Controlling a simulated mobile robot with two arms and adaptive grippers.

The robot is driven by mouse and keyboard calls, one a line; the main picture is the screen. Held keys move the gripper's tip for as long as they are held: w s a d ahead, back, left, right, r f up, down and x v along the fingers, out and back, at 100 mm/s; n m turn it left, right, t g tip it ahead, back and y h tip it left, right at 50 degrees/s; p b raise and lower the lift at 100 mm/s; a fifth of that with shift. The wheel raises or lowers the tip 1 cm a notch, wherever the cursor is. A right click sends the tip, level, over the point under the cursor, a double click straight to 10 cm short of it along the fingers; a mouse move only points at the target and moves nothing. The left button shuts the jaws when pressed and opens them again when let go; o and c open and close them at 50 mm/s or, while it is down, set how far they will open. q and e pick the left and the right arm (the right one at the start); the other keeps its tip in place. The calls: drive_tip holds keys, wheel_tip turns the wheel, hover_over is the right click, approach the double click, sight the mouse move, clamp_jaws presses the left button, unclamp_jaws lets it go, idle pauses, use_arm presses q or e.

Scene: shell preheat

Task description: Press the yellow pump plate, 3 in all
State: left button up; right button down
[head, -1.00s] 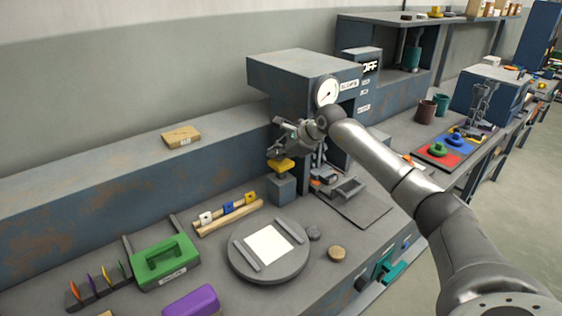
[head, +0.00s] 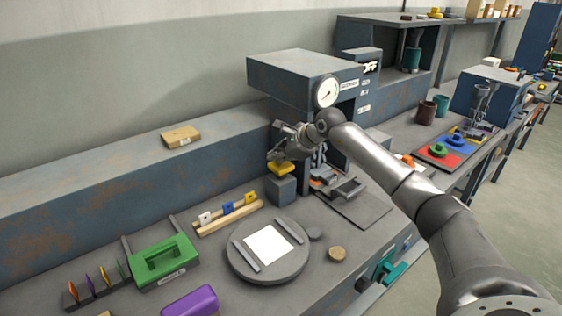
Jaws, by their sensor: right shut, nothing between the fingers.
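The yellow pump plate (head: 283,169) sits on top of a grey block (head: 281,189) in front of the blue-grey press housing. My right gripper (head: 277,157) is shut and empty, pointing down just over the plate. Its fingertips appear to touch the back left part of the plate's top, though contact is hard to confirm at this size. The round dial gauge (head: 327,92) is on the housing above. My left gripper is out of view.
A round grey turntable (head: 237,262) with a white sheet lies in front. A green case (head: 163,262), a wooden rack (head: 229,218) and a purple block (head: 190,302) stand to the left. A flat grey plate (head: 362,208) is at the right.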

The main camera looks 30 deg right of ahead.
sight(279, 165)
drive_tip(key=shift+s+f+b, duration=0.1)
drive_tip(key=shift+f+b, duration=0.4)
drive_tip(key=shift+f, duration=0.4)
idle(0.5)
drive_tip(key=shift+r, duration=0.1)
drive_tip(key=shift+r+p, duration=1.35)
drive_tip(key=shift+r, duration=0.75)
wheel_tip(279, 165, up, 5)
drive_tip(key=p, duration=0.3)
idle(1.0)
